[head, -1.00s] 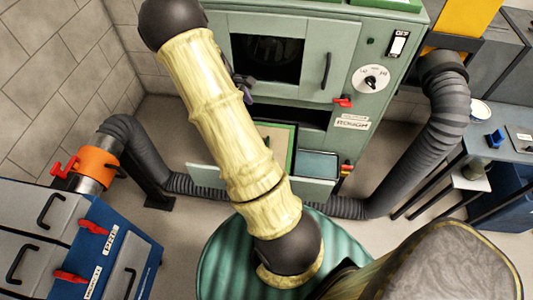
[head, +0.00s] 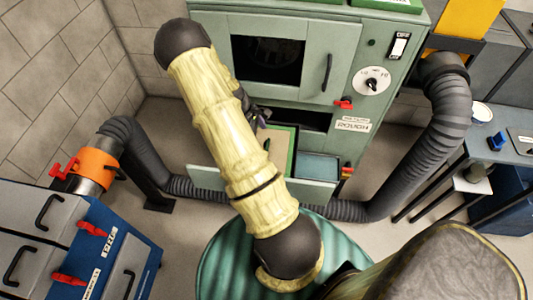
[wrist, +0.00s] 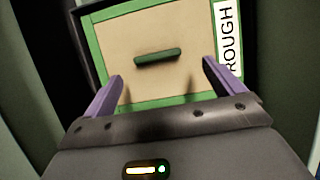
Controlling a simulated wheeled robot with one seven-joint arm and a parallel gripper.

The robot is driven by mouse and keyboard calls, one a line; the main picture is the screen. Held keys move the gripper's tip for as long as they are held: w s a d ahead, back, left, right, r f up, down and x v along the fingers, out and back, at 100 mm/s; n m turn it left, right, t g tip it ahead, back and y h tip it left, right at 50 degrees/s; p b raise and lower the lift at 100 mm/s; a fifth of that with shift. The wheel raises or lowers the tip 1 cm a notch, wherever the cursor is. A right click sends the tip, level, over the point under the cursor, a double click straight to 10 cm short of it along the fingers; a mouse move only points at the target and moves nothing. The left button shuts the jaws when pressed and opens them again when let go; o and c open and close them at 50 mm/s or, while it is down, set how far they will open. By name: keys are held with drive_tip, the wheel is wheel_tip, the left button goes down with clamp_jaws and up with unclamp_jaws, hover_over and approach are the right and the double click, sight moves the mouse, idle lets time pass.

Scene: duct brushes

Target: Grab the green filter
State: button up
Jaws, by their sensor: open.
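The green filter is a tan panel with a green frame. In the wrist view the filter (wrist: 120,35) lies ahead of my gripper, with a dark green bar handle (wrist: 157,55) across its middle and a white "ROUGH" label on its right. In the head view the filter (head: 284,150) sits in the pulled-out drawer under the green cabinet, partly hidden behind my arm. My gripper (wrist: 160,85) is open, its two purple fingers spread either side of the handle's line but short of it. Nothing is between the fingers. In the head view my gripper (head: 252,108) is mostly hidden by the arm.
The green cabinet (head: 360,55) stands behind, with a red latch (head: 343,104) near the opening. The drawer's front wall (head: 305,190) is close below the filter. A grey hose (head: 405,165) curves around the right. A blue-and-grey unit (head: 75,240) stands at lower left.

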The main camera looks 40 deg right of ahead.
sight(267, 145)
drive_tip(key=shift+s+d+f, duration=0.1)
drive_tip(key=shift+d+f, duration=0.05)
drive_tip(key=shift+d, duration=0.05)
drive_tip(key=shift+s+f, duration=0.1)
drive_tip(key=shift+f, duration=0.05)
drive_tip(key=x, duration=0.4)
drive_tip(key=shift+d+f, duration=0.25)
drive_tip(key=shift+f, duration=0.15)
drive_tip(key=c, duration=1.1)
drive_tip(key=shift+r, duration=0.15)
